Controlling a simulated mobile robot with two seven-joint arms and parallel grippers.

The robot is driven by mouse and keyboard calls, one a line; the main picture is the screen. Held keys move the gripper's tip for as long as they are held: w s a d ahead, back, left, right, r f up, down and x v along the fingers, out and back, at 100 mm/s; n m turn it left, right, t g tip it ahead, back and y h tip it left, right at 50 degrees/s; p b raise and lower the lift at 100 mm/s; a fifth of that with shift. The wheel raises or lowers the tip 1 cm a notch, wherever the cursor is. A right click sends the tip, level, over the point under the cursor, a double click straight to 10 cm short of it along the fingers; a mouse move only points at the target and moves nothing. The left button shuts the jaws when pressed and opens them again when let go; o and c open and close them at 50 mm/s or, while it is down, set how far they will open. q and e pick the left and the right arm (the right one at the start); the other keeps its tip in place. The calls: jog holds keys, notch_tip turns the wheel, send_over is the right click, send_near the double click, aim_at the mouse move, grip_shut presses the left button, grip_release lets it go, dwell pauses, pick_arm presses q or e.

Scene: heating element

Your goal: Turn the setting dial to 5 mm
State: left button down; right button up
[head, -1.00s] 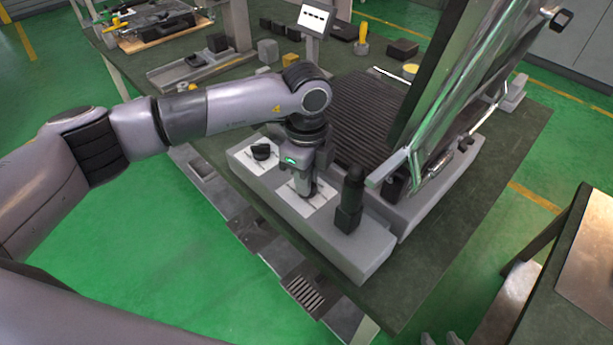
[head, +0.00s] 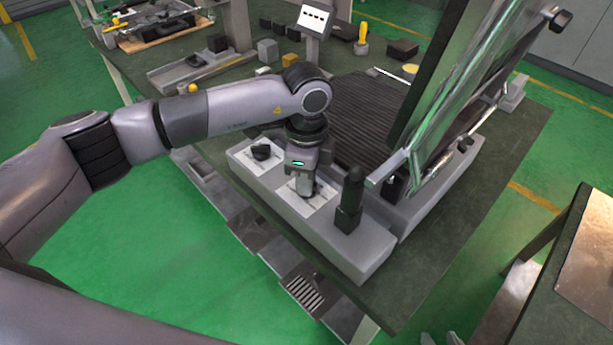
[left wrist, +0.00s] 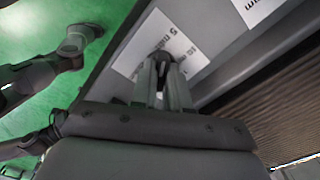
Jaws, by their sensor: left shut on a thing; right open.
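The grey control panel (head: 350,248) runs along the front of the table. On it are two white dial plates, each with a black dial. My left gripper (head: 307,194) points down and is shut on the setting dial at the right-hand plate (head: 321,200), mostly hiding it in the head view. In the left wrist view the dark dial (left wrist: 161,58) sits between the fingertips, and printed "mm" markings show on its white plate (left wrist: 185,50). The other dial (head: 261,152) stands free to the left. The tips of my right gripper (head: 440,339) show apart at the bottom edge, empty.
A black upright handle (head: 350,200) stands on the panel just right of my left gripper. A large tilted metal lid (head: 440,110) rises behind, above a dark ribbed bed (head: 360,105). A small display (head: 315,19) stands at the back.

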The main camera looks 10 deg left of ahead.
pick_arm(q)
jog(key=c, duration=1.1)
grip_release()
jog(key=shift+r+b, duration=0.45)
jog(key=shift+r, duration=3.2)
jog(key=shift+s+f, duration=0.1)
